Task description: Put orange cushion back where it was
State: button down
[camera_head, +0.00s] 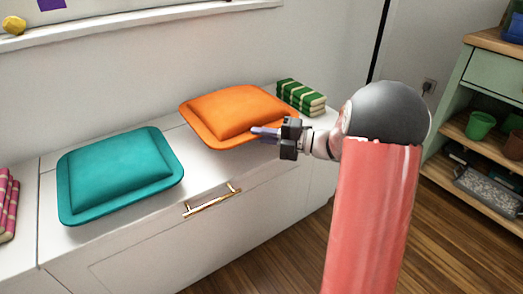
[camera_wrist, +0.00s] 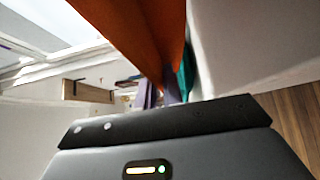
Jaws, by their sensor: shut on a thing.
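The orange cushion (camera_head: 235,110) is at the back of the white bench top, between the teal cushion and the green striped books. My gripper (camera_head: 264,132) comes from the right and is shut on the cushion's front right edge. I cannot tell whether the cushion rests on the bench or is slightly above it. In the wrist view the orange cushion (camera_wrist: 140,35) fills the upper middle and runs down to the purple fingers (camera_wrist: 158,96). One fingertip is partly hidden by the cushion in the head view.
The teal cushion (camera_head: 120,172) lies on the bench (camera_head: 205,180) at the left. Green striped books (camera_head: 302,97) stand close to the orange cushion's right. Pink books (camera_head: 8,205) are at the far left. A gold handle (camera_head: 212,200) sticks out from the bench front. A shelf (camera_head: 470,130) stands right.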

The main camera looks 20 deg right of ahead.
jog(key=shift+f+b, duration=0.6)
jog(key=shift+f, duration=1.55)
jog(key=c, duration=1.5)
grip_release()
